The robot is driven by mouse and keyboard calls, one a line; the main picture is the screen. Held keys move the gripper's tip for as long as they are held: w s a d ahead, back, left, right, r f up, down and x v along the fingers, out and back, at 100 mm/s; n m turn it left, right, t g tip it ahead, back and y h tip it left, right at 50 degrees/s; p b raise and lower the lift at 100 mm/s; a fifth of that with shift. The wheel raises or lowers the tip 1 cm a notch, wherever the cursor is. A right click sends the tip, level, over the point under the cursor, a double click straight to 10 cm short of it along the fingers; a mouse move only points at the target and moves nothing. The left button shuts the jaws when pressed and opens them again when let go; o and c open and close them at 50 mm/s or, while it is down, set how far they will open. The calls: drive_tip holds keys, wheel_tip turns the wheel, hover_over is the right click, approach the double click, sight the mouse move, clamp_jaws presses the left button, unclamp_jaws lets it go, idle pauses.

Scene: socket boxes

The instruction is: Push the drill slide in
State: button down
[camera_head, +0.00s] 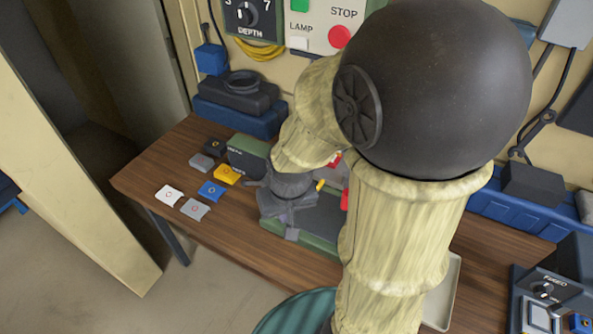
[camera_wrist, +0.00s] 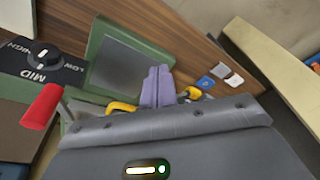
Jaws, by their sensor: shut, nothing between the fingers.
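My gripper (camera_head: 291,234) points down over the wooden table, beside and partly over a green-framed unit (camera_head: 322,243). In the wrist view its two purple-grey fingers (camera_wrist: 157,86) are together, with nothing between them. The green-framed unit with its flat grey panel (camera_wrist: 128,66) lies just left of the fingertips there. I cannot tell whether they touch. No part is clearly recognisable as the drill slide; my arm and gripper hide much of the unit. A red handle (camera_wrist: 42,106) and a LOW-MID-HIGH dial (camera_wrist: 43,56) show at the left of the wrist view.
Loose yellow (camera_head: 227,174), blue (camera_head: 211,190) and white (camera_head: 169,195) tiles lie on the table (camera_head: 150,181) left of my gripper. A control box (camera_head: 550,290) stands at the right.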

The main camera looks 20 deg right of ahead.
drive_tip(key=w+d+f+m+g+h+p, duration=0.3)
drive_tip(key=w+d+m+g, duration=0.15)
drive_tip(key=m, duration=1.05)
drive_tip(key=w+a+r+m+t+h+p, duration=0.1)
drive_tip(key=w+a+r+m+t+h, duration=0.1)
drive_tip(key=w+r+m, duration=0.5)
wheel_tip(320, 180, up, 3)
drive_tip(key=a+m+h, duration=0.1)
drive_tip(key=m+h, duration=0.1)
drive_tip(key=m, duration=0.2)
drive_tip(key=shift+f, duration=0.2)
drive_tip(key=shift+p, duration=0.3)
drive_tip(key=p+x, duration=0.2)
drive_tip(key=x, duration=0.8)
drive_tip(key=shift+d, duration=0.2)
